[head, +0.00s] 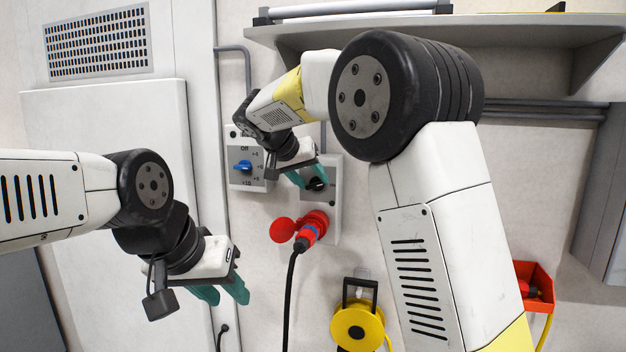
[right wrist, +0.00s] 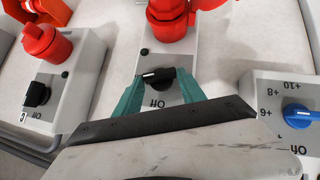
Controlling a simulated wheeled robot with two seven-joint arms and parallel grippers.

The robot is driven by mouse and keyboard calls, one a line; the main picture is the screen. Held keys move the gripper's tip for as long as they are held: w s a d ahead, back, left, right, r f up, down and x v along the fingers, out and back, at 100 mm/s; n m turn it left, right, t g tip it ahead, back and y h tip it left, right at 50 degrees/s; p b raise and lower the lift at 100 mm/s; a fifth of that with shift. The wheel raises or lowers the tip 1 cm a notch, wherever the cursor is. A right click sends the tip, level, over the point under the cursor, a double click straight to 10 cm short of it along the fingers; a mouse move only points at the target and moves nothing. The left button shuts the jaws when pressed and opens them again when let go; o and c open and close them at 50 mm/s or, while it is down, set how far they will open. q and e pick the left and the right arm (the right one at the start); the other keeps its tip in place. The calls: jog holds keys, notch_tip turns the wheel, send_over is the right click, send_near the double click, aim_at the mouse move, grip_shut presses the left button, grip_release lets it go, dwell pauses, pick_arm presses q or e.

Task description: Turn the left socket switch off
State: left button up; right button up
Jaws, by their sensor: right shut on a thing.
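The left socket box (head: 333,215) is on the wall, with a black rotary switch (head: 317,184) above a red plug (head: 309,235). In the right wrist view, the black switch knob (right wrist: 157,77) lies crosswise, its white mark toward the picture's left, with an "Off" label below it. My right gripper (head: 309,183) is at this switch; its teal fingers (right wrist: 157,88) are shut on the knob from both sides. My left gripper (head: 231,301) hangs lower left, away from the wall, its teal fingers apart and empty.
A blue dial box (head: 242,167) is close by on the left. Another socket box (right wrist: 75,85) with a black switch (right wrist: 37,95) shows in the right wrist view. A black cable (head: 289,295) hangs from the plug. A yellow reel (head: 357,327) is below; a shelf (head: 500,38) is above.

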aim_at(308, 186)
jog(key=h, duration=0.1)
jog(key=n+h, duration=0.1)
jog(key=a, duration=0.1)
jog(key=shift+w+f+n+h, duration=0.1)
jog(key=shift+f+n+h, duration=0.2)
jog(key=shift+h, duration=0.1)
jog(key=h, duration=0.1)
jog(key=n, duration=0.1)
jog(key=h, duration=0.1)
jog(key=shift+a+f+n+h, duration=0.25)
jog(key=shift+n+h, duration=0.05)
jog(key=shift+n, duration=0.1)
jog(key=n+h, duration=0.1)
jog(key=h, duration=0.1)
jog(key=shift+w+a+f+n+h, duration=0.1)
jog(key=shift+f+n+h, duration=0.2)
jog(key=shift+n+h, duration=0.1)
jog(key=shift+f+n+t+h, duration=0.35)
jog(key=shift+n+t+h, duration=0.15)
jog(key=shift+n+h, duration=0.6)
jog(key=o, duration=1.4)
jog(key=shift+c, duration=0.2)
